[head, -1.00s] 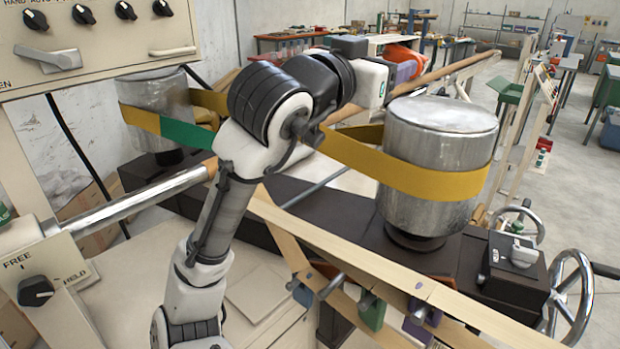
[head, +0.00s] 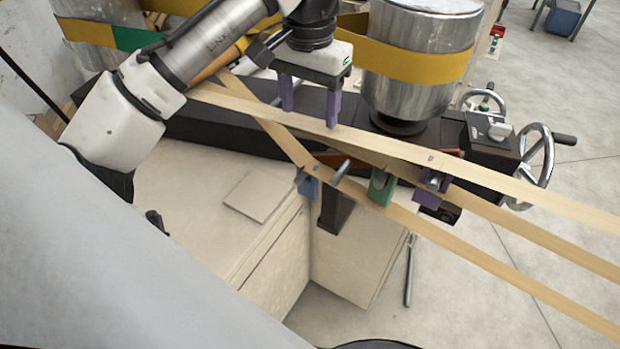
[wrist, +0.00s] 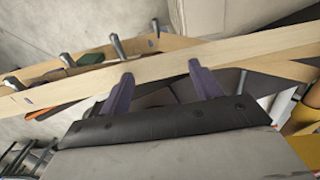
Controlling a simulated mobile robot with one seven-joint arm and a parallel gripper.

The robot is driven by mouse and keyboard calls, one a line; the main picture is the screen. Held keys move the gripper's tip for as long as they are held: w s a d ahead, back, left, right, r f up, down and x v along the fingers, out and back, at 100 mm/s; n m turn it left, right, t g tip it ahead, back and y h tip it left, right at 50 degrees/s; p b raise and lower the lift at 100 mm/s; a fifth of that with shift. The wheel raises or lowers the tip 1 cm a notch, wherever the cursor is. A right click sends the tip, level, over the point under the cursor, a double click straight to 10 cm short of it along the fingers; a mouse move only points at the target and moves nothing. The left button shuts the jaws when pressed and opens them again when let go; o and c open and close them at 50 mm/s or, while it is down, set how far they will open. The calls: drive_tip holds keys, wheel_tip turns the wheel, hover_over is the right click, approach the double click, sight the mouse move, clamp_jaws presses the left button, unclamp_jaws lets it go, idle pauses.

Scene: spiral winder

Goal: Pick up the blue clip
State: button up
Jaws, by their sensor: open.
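The blue clip (head: 307,184) is small and sits low at the middle of the head view, at the near wooden strip close to where the strips cross. A metal handle sticks up beside it. My gripper (head: 310,115) points down above and behind the blue clip, apart from it. Its two purple fingers are spread and empty. In the wrist view my gripper (wrist: 163,82) shows both fingers apart in front of a pale wooden strip. I cannot clearly pick out the blue clip there.
A green clip (head: 380,187) and a purple clip (head: 431,190) sit to the right along the pale wooden strips (head: 520,190). A metal drum (head: 415,85) with a yellow belt stands behind. A handwheel (head: 533,155) is at the right. Floor is open at lower right.

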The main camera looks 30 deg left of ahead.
sight(308, 164)
wheel_tip(308, 164, down, 8)
drive_tip(key=shift+f, duration=0.15)
drive_tip(key=shift+s+f+p, duration=0.15)
drive_tip(key=shift+f+p, duration=0.35)
drive_tip(key=shift+f, duration=0.9)
drive_tip(key=shift+s+f+p, duration=0.15)
drive_tip(key=shift+f+p, duration=0.35)
drive_tip(key=shift+f, duration=0.85)
drive_tip(key=c, duration=1.1)
drive_tip(key=shift+c, duration=0.3)
drive_tip(key=shift+w+r, duration=0.1)
drive_tip(key=shift+r, duration=0.1)
